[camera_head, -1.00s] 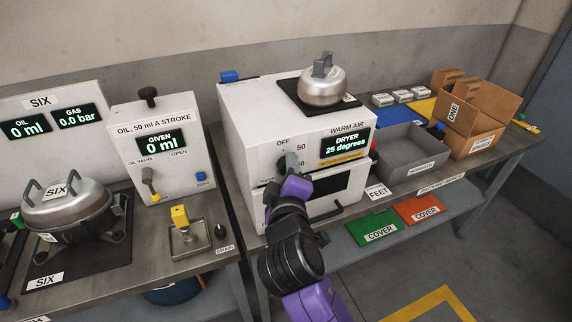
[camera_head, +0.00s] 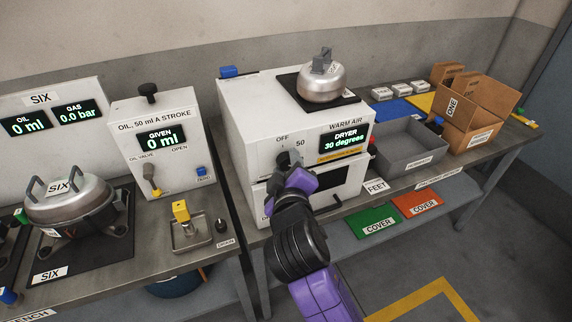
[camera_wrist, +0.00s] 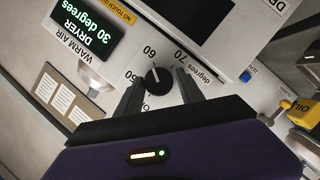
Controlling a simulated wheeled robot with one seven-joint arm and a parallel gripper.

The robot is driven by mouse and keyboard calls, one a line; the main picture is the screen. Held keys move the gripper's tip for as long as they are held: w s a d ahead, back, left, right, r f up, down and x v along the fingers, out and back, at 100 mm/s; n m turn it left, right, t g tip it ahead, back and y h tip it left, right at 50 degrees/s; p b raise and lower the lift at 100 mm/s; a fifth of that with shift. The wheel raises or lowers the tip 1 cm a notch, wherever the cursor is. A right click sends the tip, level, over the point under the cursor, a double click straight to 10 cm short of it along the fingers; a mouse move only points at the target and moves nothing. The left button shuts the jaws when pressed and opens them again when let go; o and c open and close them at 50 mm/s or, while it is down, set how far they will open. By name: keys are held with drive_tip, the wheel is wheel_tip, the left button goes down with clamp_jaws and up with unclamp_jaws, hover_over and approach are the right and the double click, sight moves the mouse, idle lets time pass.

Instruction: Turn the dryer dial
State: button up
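The dryer dial is a round black knob (camera_wrist: 158,81) with a pale pointer mark, on the white front of the dryer (camera_head: 250,140). In the wrist view its mark points toward the 60. The dryer display (camera_head: 345,139) reads 30 degrees; in the wrist view it appears upside down (camera_wrist: 88,22). My gripper (camera_wrist: 158,82) is at the dial, with one dark finger on each side of it. Gaps show between the fingers and the knob, so it looks open. In the head view my gripper (camera_head: 289,163) mostly hides the dial.
The oil station (camera_head: 165,112) is to the left, with a gap between. A grey tray (camera_head: 408,153) and an open cardboard box (camera_head: 470,133) are to the right. Green (camera_head: 374,221) and red (camera_head: 418,203) cover mats lie below.

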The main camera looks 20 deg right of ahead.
drive_tip(key=shift+o, duration=0.9)
drive_tip(key=shift+r, duration=0.1)
drive_tip(key=b+v, duration=0.1)
drive_tip(key=v, duration=0.6)
drive_tip(key=shift+s, duration=0.35)
drive_tip(key=shift+a, duration=0.15)
